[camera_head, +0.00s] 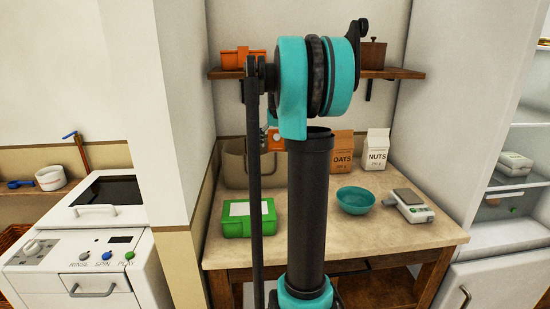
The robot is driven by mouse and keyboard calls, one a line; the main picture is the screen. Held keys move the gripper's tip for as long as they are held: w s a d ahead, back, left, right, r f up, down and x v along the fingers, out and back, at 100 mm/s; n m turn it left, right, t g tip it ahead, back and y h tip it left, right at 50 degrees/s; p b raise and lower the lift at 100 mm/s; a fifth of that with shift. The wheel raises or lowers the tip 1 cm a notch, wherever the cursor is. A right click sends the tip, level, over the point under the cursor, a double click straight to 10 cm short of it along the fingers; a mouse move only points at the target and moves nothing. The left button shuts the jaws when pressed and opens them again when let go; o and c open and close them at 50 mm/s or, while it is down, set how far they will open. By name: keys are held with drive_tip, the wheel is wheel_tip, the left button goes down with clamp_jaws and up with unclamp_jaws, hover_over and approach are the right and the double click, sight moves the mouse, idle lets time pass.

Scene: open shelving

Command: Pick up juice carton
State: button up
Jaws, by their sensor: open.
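I see nothing that I can surely name as the juice carton. A white gable-top carton (376,150) marked NUTS stands upright at the back right of the wooden counter (400,237). A small orange patch (276,139) shows beside my arm, mostly hidden, and I cannot tell what it belongs to. My dark and teal arm rises through the middle of the view and covers part of the counter and shelf. My gripper is not visible.
A green box (235,226), teal bowl (355,200), scale (415,212), beige bin (235,168) and OATS bag (343,145) stand on the counter. Above, a shelf (398,74) holds an orange container (232,60) and brown pot (373,54). An open fridge (515,225) stands right, a washer (100,250) left.

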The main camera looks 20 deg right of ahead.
drive_tip(key=x, duration=0.8)
drive_tip(key=shift+w+d, duration=0.2)
drive_tip(key=shift+w, duration=0.25)
drive_tip(key=c, duration=1.9)
clamp_jaws()
drive_tip(key=shift+r, duration=0.2)
